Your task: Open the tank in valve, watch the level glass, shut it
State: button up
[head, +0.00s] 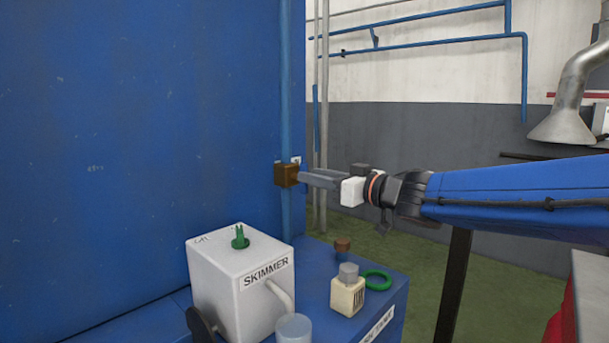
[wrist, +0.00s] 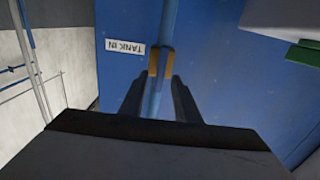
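The tank in valve (head: 286,175) is a small brown block on a vertical blue pipe against the blue tank wall. I cannot make out a level glass.
A white SKIMMER box (head: 230,290) with a green knob (head: 240,238) stands below the valve. A blue bench (head: 385,305) holds a cream block (head: 347,297), a green ring (head: 378,280) and a clear cylinder (head: 294,329). Green floor lies behind.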

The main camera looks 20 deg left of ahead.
jog(key=shift+x, duration=1.95)
grip_shut()
jog(key=shift+n, duration=0.3)
jog(key=shift+s+n, duration=0.15)
jog(key=shift+n, duration=1.25)
grip_release()
